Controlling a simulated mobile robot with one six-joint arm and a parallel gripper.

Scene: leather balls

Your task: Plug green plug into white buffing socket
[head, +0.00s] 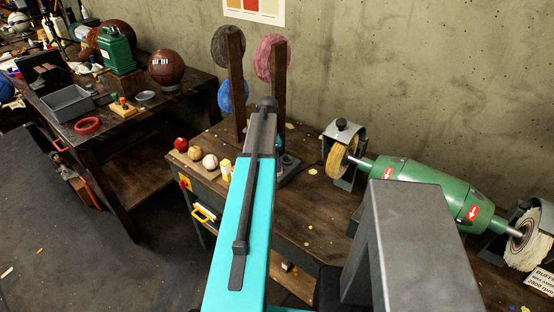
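I cannot make out a green plug or a white buffing socket in this view. The green buffing machine (428,187) lies along the right of the workbench, with a yellowish wheel (339,158) at its left end and a pale fluffy wheel (524,240) at its right end. My teal and grey arm reaches up the middle of the picture over the bench and hides part of it. I cannot make out my gripper's fingers.
The workbench (300,205) carries red, tan and whitish balls (195,154) at its left edge. Wooden posts (236,85) hold coloured discs behind my arm.

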